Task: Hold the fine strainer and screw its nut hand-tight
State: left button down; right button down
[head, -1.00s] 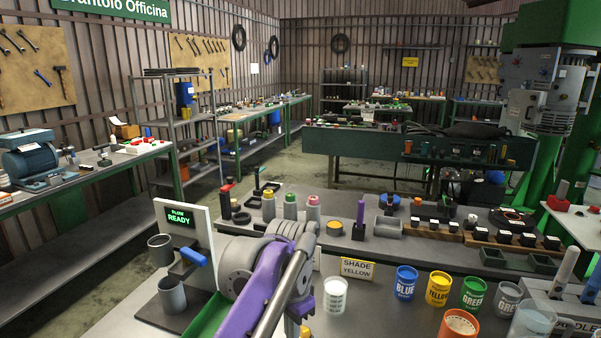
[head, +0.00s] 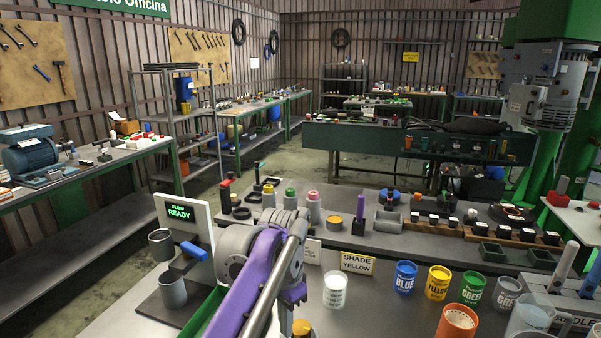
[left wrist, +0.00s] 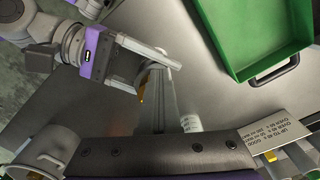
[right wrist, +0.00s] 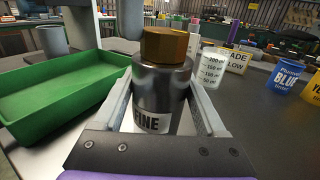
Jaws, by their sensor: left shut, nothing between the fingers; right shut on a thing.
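The fine strainer (right wrist: 162,88) is a dark metal cylinder with a white FINE label and a brass hex nut (right wrist: 166,44) on top. It stands upright between the fingers of my right gripper (right wrist: 164,108), which is shut on it. The nut also shows at the bottom edge of the head view (head: 302,328), just below my left wrist. In the left wrist view my left gripper (left wrist: 160,75) is shut and empty, close to the nut (left wrist: 142,90), which is mostly hidden. I cannot tell whether the fingers touch it.
A green tray (right wrist: 58,92) lies left of the strainer. A clear beaker (head: 335,291), a SHADE YELLOW sign (head: 357,263) and several paint cans, including a blue one (head: 404,278), stand to the right. The flow station (head: 180,212) with grey cups stands at the left.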

pick_arm(q)
notch_tip(320, 180, up, 6)
jog(key=shift+a, duration=0.35)
dwell(0.6)
jog(key=shift+s, duration=0.1)
notch_tip(320, 180, down, 6)
jog(key=s+d, duration=0.1)
jog(key=s, duration=0.1)
jog(key=shift+d, duration=0.25)
dwell(0.4)
jog(key=shift+w+d, duration=0.25)
jog(key=shift+w, duration=0.1)
dwell(0.7)
